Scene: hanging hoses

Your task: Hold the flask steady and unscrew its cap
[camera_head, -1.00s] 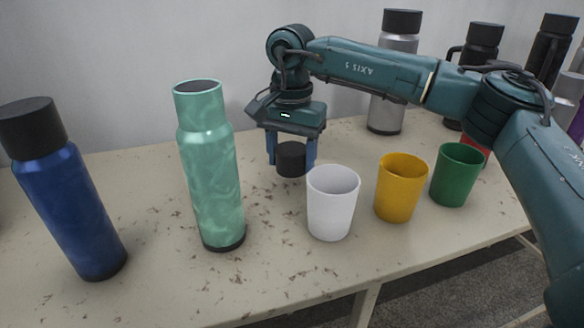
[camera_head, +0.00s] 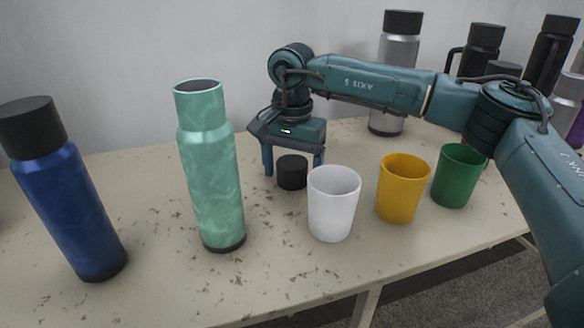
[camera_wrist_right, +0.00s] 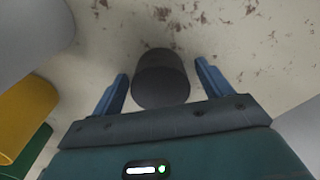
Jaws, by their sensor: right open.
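The green marbled flask (camera_head: 211,165) stands upright on the table with its mouth open and no cap on it. A black cap (camera_head: 292,173) rests on the table to the right of the flask. It also shows in the right wrist view (camera_wrist_right: 161,79), between and just beyond the fingertips. My right gripper (camera_head: 294,170) is open above and behind the cap, with a finger to each side and a gap to the cap. In the wrist view my right gripper (camera_wrist_right: 163,84) holds nothing. My left gripper is not in view.
A blue flask (camera_head: 65,200) with a black cap stands at the left. White (camera_head: 333,204), yellow (camera_head: 402,188) and green (camera_head: 459,176) cups stand to the right of the cap. A grey flask (camera_head: 393,75) and several dark ones stand at the back right.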

